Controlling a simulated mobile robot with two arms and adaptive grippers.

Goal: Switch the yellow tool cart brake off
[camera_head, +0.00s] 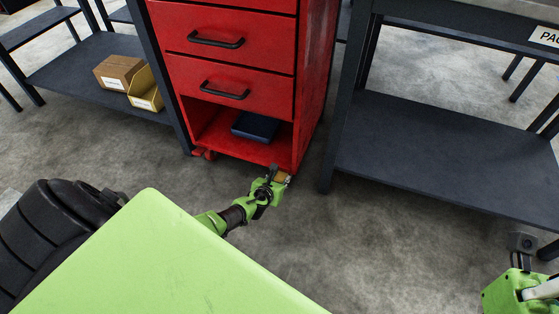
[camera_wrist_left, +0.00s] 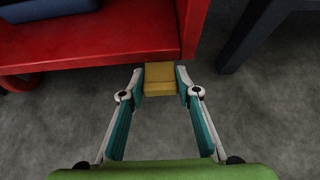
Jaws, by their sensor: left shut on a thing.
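In the left wrist view the brake (camera_wrist_left: 160,80) is a yellow block just below the cart's red bottom edge (camera_wrist_left: 110,48). My left gripper (camera_head: 279,177) reaches down to it; in its wrist view the fingers (camera_wrist_left: 161,88) are shut on the brake, one on each side. My right gripper (camera_head: 523,246) shows only partly at the lower right, far from the cart, and its fingers are unclear.
A dark blue box (camera_head: 256,126) lies on the cart's lower shelf. Dark metal shelving (camera_head: 430,150) stands close on the right. Another rack (camera_head: 85,75) on the left holds a cardboard box (camera_head: 117,72) and a yellow bin (camera_head: 145,90). The grey floor before the cart is clear.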

